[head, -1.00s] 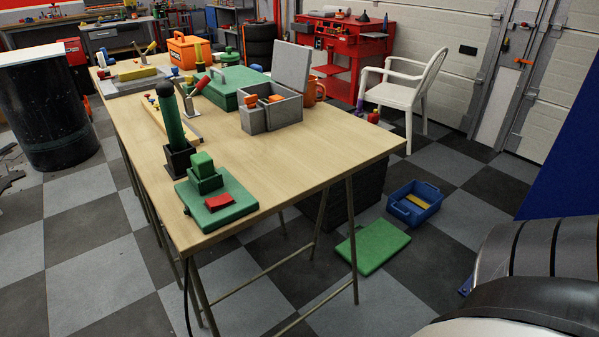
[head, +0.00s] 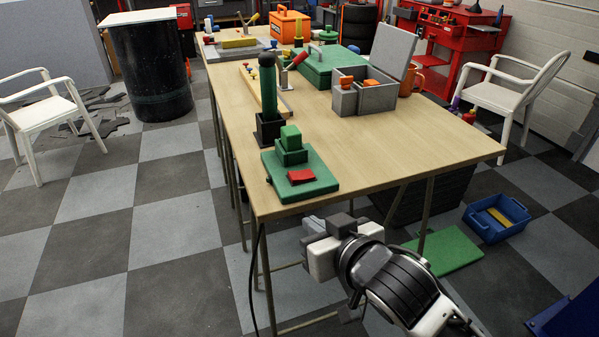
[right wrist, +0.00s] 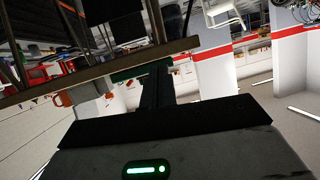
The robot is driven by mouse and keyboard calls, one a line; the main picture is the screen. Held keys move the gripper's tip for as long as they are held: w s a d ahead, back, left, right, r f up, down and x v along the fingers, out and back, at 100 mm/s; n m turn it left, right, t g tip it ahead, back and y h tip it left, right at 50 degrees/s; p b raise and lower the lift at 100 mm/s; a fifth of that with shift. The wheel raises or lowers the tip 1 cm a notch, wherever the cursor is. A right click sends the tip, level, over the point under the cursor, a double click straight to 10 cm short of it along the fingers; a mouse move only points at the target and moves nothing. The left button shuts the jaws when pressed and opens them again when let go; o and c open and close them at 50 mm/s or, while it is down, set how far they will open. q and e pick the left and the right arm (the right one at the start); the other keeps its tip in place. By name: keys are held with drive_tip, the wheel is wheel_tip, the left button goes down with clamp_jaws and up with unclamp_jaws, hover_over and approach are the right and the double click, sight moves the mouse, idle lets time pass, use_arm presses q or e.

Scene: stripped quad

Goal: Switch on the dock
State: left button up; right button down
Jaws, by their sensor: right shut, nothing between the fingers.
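The likely dock is a green base plate (head: 318,184) lying flat at the near left corner of the wooden table. A stepped green block (head: 291,147) stands on its back part, and a red rocker-like switch (head: 301,176) sits on its front part, looking tilted. My right gripper (head: 328,223) is shut and empty, just off the table's front edge, below and to the right of the plate, apart from it. In the right wrist view its dark fingers (right wrist: 156,88) are together near the table's edge. My left gripper is not in view.
The table top (head: 400,150) is clear to the right of the plate. Behind the plate stands a dark holder (head: 269,130) with a tall green cylinder (head: 269,95). An open grey box (head: 376,98) is farther back. A blue bin (head: 497,218) and a green mat (head: 450,251) lie on the floor.

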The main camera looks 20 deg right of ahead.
wheel_tip(320, 180, up, 9)
drive_tip(key=w+d+m+t+h, duration=0.1)
drive_tip(key=m, duration=0.1)
drive_tip(key=shift+d+r+t, duration=0.15)
drive_tip(key=shift+d+t, duration=0.25)
